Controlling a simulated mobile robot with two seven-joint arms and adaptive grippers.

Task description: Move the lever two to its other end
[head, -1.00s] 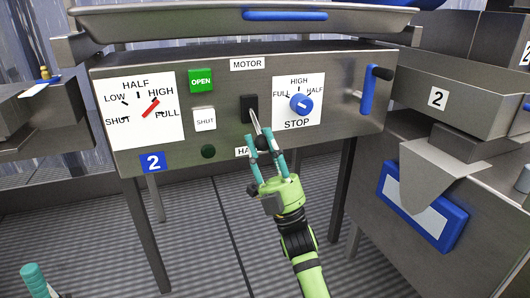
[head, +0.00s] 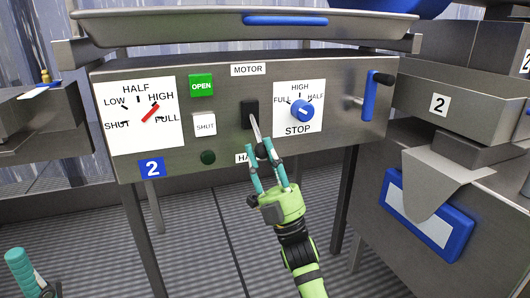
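Panel 2 (head: 225,155) carries a blue "2" plate at its lower left. Its silver lever (head: 256,128) sticks out of a black mount (head: 249,108) under the "MOTOR" label and slants down to a dark knob, in front of the "HA..." label, which is partly covered. My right gripper (head: 260,152) reaches up from below, green with teal fingers spread apart. The knob is at the fingertips, close to the right finger; I cannot tell whether they touch. Only teal and grey parts of my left gripper (head: 22,268) show at the bottom left corner.
Left of the lever are a dial (head: 146,116), a green OPEN button (head: 201,86) and a white SHUT button (head: 205,125). Right are a blue STOP knob (head: 302,111) and a blue crank (head: 369,98). A tray (head: 180,25) overhangs the panel. Another unit stands at the right.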

